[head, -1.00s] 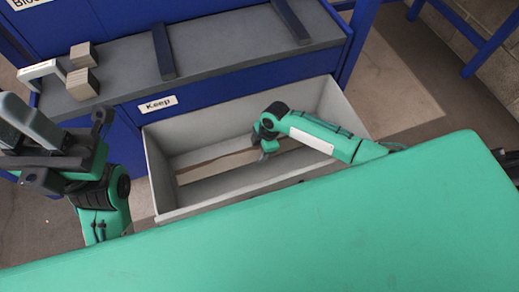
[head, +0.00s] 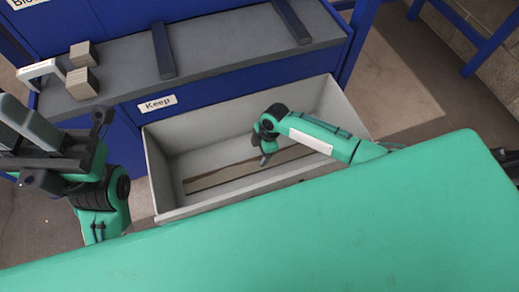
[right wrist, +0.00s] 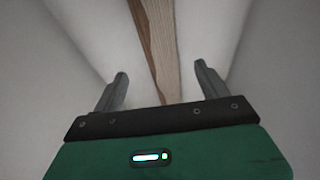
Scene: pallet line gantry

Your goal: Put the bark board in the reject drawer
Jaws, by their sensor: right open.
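The bark board (head: 215,178) is a long narrow wooden strip lying in the bottom of an open grey drawer (head: 160,172). In the right wrist view the board (right wrist: 166,50) has pale wood with a darker brown strip along its left side. My right gripper (head: 265,160) is inside the drawer above the board. It is open, its two fingers apart with the board showing below and between them, not touching it. My left gripper (head: 30,135) is at the left edge, away from the board; its jaw opening is unclear.
The label "Keep" (head: 158,103) is on the blue front above the open drawer; no label shows on the open drawer itself. Small blocks (head: 82,83) and a pale handle-shaped piece (head: 42,70) are on the grey bench top, with dark bars (head: 163,50) across it.

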